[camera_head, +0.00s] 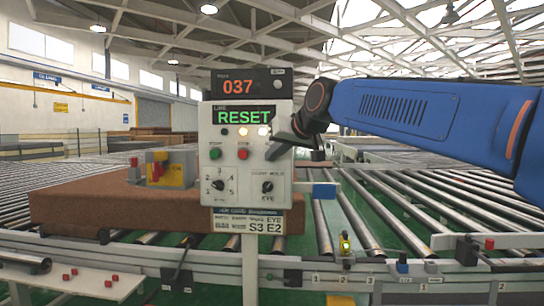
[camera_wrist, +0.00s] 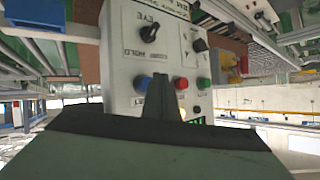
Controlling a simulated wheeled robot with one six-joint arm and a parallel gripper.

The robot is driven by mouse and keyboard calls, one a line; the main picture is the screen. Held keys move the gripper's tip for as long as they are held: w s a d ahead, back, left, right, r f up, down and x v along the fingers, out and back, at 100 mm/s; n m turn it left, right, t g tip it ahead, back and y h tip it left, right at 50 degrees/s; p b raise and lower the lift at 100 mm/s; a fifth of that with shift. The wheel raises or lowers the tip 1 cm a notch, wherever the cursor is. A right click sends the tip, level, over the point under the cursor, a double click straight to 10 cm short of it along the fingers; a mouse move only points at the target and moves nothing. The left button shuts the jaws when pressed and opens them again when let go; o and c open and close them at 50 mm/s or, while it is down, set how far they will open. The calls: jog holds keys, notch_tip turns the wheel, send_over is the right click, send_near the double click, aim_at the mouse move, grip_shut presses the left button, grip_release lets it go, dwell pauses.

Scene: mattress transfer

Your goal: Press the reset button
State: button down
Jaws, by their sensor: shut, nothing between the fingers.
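The white control panel (camera_head: 226,185) stands upright and faces me. Its screen (camera_head: 246,116) reads RESET in green. A green button (camera_head: 215,153) and a red button (camera_head: 243,154) sit in a row. A blue button (camera_wrist: 143,82) sits in the same row in the wrist view, beside the red one (camera_wrist: 181,83); its label is only partly readable. My gripper (camera_wrist: 165,82) is shut and empty, close in front of the panel between the blue and red buttons. I cannot tell if it touches.
Two selector knobs (camera_head: 218,185) and (camera_head: 267,186) sit below the buttons. A counter above (camera_head: 238,86) reads 037. A brown mattress block (camera_head: 80,204) lies behind the panel on roller conveyors (camera_head: 405,200). A metal rail with small fittings runs across the front.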

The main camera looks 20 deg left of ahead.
jog(key=shift+w, duration=0.1)
dwell(0.3)
jog(key=shift+w+a, duration=0.1)
jog(key=shift+w, duration=0.2)
jog(key=shift+w+a, duration=0.2)
jog(key=shift+w, duration=0.65)
dwell(1.3)
jog(key=shift+s, duration=0.1)
jog(key=shift+s+d, duration=0.15)
jog(key=shift+s, duration=0.45)
jog(key=shift+s+d, duration=0.15)
jog(key=shift+s, duration=0.4)
jog(key=s, duration=0.2)
jog(key=s+d, duration=0.1)
jog(key=s, duration=0.2)
dwell(0.3)
jog(key=shift+d, duration=0.1)
dwell(0.5)
